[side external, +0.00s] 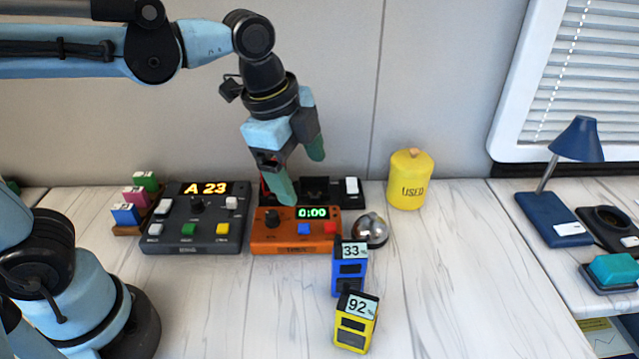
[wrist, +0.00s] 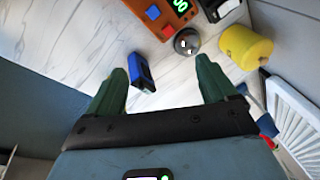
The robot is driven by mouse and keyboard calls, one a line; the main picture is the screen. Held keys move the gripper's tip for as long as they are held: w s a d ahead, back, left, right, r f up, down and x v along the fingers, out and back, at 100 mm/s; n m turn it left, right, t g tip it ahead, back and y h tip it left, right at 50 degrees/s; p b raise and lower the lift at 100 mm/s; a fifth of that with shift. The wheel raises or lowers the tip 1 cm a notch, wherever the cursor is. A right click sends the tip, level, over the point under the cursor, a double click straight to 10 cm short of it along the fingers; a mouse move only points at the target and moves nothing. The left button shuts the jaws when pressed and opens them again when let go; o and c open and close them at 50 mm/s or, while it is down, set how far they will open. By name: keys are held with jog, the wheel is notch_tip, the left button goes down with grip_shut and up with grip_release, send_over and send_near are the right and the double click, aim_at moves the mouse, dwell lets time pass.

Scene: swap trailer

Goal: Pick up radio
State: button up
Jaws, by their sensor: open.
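Two handheld units that look like radios stand on the white table, though I cannot tell for certain which thing is the radio. The blue unit (side external: 349,271) shows 33 %, and the yellow unit (side external: 356,322) nearer the camera shows 92 %. The blue unit also shows in the wrist view (wrist: 142,72), between my green fingertips and closer to the left one. The yellow unit is not seen in the wrist view. My gripper (side external: 298,170) is open and empty, above and behind the orange timer box, apart from both units.
The orange timer box (side external: 272,240) reads 0:00, beside a grey console (side external: 180,220) reading A 23. A silver dome (side external: 371,231) and yellow USED canister (side external: 410,180) stand to the right. A blue lamp (side external: 550,214) is far right. The front right table is clear.

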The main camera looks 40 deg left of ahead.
aim_at(351, 247)
jog(key=d+m+g+y, duration=0.1)
jog(key=d+m+g, duration=0.2)
jog(key=d+m, duration=0.75)
jog(key=shift+m, duration=0.75)
jog(key=f, duration=0.4)
jog(key=a+f, duration=0.1)
jog(key=f, duration=0.1)
jog(key=shift+w, duration=0.3)
jog(key=shift+s+d+f, duration=0.1)
jog(key=shift+d+f, duration=0.05)
jog(key=shift+f, duration=1.15)
jog(key=shift+s+d+f, duration=0.1)
jog(key=shift+f, duration=1.2)
grip_shut()
